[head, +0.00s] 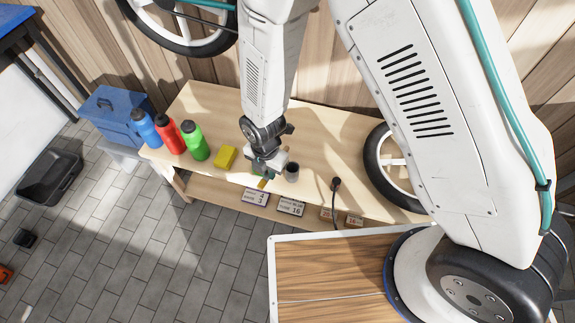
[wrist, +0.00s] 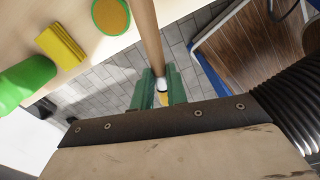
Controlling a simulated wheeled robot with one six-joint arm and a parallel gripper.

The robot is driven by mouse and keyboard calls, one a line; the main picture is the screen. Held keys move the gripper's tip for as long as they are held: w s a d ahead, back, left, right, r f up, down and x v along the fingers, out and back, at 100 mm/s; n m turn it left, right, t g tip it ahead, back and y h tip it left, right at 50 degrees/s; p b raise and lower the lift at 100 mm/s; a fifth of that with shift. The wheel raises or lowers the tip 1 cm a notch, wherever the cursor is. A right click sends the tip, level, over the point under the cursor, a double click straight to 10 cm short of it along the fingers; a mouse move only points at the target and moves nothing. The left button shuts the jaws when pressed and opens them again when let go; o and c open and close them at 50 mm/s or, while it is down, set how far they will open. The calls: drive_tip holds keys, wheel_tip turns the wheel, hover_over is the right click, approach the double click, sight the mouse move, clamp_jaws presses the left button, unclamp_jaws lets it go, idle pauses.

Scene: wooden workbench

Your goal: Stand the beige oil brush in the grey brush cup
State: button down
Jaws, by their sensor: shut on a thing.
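My gripper (head: 262,172) is shut on the beige oil brush (wrist: 149,38). In the wrist view its green fingers (wrist: 158,88) close around the lower part of the brush, near a white collar and a yellow tip. In the head view the yellow tip (head: 262,184) shows just below the fingers, by the bench's front edge; most of the brush is hidden there. The dark grey brush cup (head: 291,172) stands upright on the bench just right of my gripper. I cannot make out the cup in the wrist view.
A green-rimmed orange disc (wrist: 110,15) lies near the sponge. A dark upright object (head: 336,184) is right of the cup.

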drive_tip(key=w+d+f, duration=0.3)
drive_tip(key=d+f, duration=0.1)
drive_tip(key=d, duration=0.1)
drive_tip(key=shift+w+d, duration=0.25)
drive_tip(key=shift+d, duration=0.15)
drive_tip(key=shift+f, duration=0.4)
drive_tip(key=shift+f, duration=0.3)
drive_tip(key=c, duration=1.4)
unclamp_jaws()
wheel_tip(320, 180, up, 9)
drive_tip(key=shift+f, duration=0.1)
